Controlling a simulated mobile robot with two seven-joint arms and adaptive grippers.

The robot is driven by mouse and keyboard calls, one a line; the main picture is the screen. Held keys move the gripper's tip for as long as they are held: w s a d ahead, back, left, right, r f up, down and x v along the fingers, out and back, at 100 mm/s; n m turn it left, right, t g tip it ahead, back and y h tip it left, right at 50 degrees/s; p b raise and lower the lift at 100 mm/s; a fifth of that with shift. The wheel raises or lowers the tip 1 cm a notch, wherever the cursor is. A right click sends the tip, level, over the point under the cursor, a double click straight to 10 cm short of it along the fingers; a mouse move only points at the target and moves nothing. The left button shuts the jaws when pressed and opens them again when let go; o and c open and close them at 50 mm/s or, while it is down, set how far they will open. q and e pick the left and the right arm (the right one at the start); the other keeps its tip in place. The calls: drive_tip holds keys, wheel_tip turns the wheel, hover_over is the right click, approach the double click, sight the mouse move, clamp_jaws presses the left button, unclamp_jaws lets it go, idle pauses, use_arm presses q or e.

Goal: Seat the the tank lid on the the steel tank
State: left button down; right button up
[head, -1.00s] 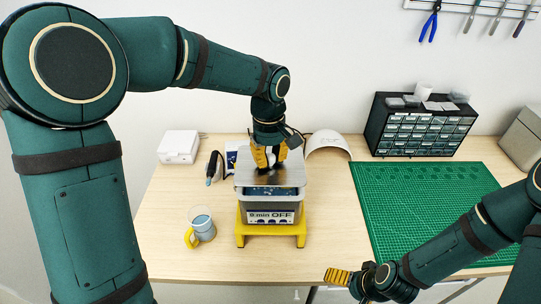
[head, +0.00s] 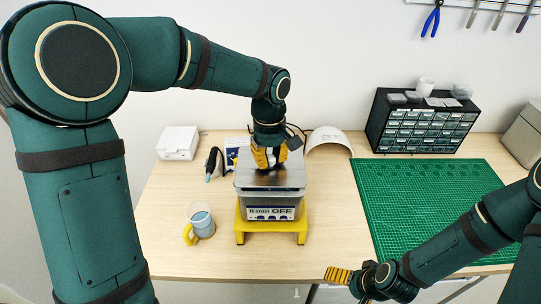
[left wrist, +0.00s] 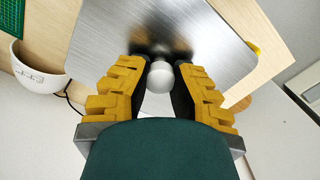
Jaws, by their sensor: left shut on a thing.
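The tank lid (head: 272,179) is a flat brushed-steel plate with a pale round knob (left wrist: 161,77). My left gripper (head: 268,167) is shut on the knob from above. The lid lies level over the steel tank (head: 270,200), its front edge at about the tank's front rim. I cannot tell if it rests fully on the rim all round. The tank has a front panel reading "8 min OFF" and stands on a yellow stand (head: 271,227). In the left wrist view the lid (left wrist: 150,30) hides the tank. My right gripper (head: 338,275) is at the table's front edge, away from the tank.
A white box (head: 178,143) and a white curved cover (head: 328,141) are behind. A green mat (head: 425,200) and a drawer cabinet (head: 420,123) are on the right.

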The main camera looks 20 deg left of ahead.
use_arm(q)
drive_tip(key=shift+f+b, duration=0.7)
drive_tip(key=shift+f, duration=0.5)
drive_tip(key=c, duration=0.9)
unclamp_jaws()
